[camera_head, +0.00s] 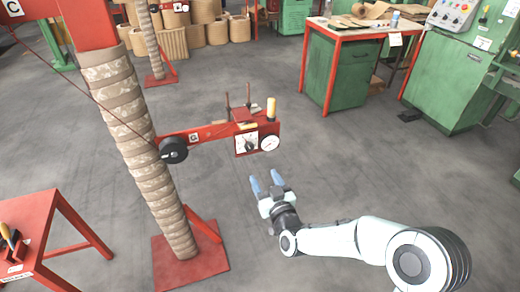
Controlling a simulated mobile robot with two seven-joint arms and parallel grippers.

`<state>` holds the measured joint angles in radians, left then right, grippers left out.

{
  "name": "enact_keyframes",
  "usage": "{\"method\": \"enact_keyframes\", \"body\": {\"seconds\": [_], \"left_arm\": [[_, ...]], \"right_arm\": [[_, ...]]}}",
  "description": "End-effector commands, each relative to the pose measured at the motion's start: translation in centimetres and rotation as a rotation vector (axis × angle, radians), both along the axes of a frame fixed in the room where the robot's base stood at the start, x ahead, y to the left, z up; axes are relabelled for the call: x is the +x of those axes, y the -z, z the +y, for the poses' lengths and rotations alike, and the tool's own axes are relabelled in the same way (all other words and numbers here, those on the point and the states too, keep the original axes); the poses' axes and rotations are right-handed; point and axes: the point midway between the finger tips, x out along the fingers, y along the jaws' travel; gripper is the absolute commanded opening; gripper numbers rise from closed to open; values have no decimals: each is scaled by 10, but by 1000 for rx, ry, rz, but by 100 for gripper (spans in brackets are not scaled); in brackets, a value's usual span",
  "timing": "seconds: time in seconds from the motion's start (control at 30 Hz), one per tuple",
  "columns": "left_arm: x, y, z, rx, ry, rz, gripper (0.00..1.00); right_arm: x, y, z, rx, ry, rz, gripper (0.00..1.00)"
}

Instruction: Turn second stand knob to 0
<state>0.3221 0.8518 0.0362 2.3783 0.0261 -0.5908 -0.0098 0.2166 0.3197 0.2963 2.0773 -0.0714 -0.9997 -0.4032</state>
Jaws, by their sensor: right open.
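A red stand arm reaches right from a wrapped column (150,160) in the middle left of the head view. At its end is a small control box with a white-faced knob panel (246,143) and a round white gauge (269,143). The knob's setting is too small to read. A black wheel (173,150) sits where the arm meets the column. My right gripper (266,184) is open and empty, with its blue fingertips below and slightly right of the box, apart from it in the picture. My left gripper is not in view.
A second wrapped column (147,38) stands behind. A red table (28,232) with tools is at lower left. A red-edged workbench (345,31) and green machine (445,80) stand at the right. Paper rolls (205,12) line the back. Grey floor around my gripper is clear.

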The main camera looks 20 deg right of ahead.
Motion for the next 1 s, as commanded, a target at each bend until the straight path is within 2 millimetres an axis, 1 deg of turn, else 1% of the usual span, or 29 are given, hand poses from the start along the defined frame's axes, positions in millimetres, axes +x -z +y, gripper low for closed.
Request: {"method": "enact_keyframes", "body": {"seconds": [0.13, 0.23, 0.47, 0.7, 0.8, 1.0], "left_arm": [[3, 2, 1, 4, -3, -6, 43], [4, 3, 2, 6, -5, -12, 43], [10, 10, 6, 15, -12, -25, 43], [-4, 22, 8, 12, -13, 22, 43], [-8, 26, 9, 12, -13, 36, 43], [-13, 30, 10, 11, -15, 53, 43]], "right_arm": [[6, -6, 1, -5, 1, -20, 60], [17, -6, 1, -5, 1, -21, 60], [60, -4, 2, -3, 3, -19, 60], [103, -3, 4, -2, 2, -18, 60], [117, -4, 4, -3, 2, -18, 60], [132, -4, 5, -4, 2, -16, 60]]}}
